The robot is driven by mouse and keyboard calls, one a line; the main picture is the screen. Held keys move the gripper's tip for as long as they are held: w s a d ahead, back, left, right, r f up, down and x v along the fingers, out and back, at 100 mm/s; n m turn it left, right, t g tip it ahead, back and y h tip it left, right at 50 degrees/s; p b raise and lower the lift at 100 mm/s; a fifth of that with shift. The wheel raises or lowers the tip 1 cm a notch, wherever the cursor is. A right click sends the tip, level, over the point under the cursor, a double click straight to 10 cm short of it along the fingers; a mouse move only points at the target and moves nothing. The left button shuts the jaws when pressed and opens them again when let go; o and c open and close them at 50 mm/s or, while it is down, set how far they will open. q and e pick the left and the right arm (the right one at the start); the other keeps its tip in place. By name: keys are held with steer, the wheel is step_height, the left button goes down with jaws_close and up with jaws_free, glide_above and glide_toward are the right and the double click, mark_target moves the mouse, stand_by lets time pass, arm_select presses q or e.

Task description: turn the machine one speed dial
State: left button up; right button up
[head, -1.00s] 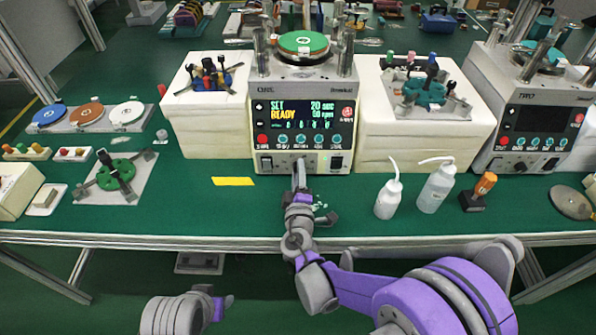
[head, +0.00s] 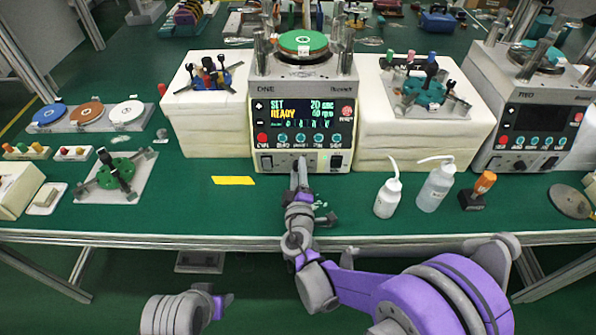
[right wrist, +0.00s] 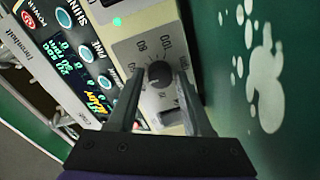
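Machine one (head: 272,85) stands at the middle of the bench, with a lit display reading SET and READY. Its speed dial is a small black knob (right wrist: 158,73) on a light scale plate, seen in the right wrist view. In the head view my right gripper hides the dial at the lower front panel. My right gripper (right wrist: 160,78) has its two fingers apart, one on each side of the dial, with gaps showing between fingers and knob. Whether the tips touch it I cannot tell. Part of my left arm shows at the bottom of the head view; its gripper does not show.
White blocks (head: 415,138) flank the machine. Two white bottles (head: 388,198) and an orange-handled tool (head: 484,184) stand to the right. A yellow strip (head: 233,181) lies to the left. A second machine (head: 530,110) stands at the far right.

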steer(key=s, duration=1)
steer(key=shift+s+d+r, duration=0.15)
steer(key=shift+s+r, duration=0.05)
steer(key=shift+s, duration=0.2)
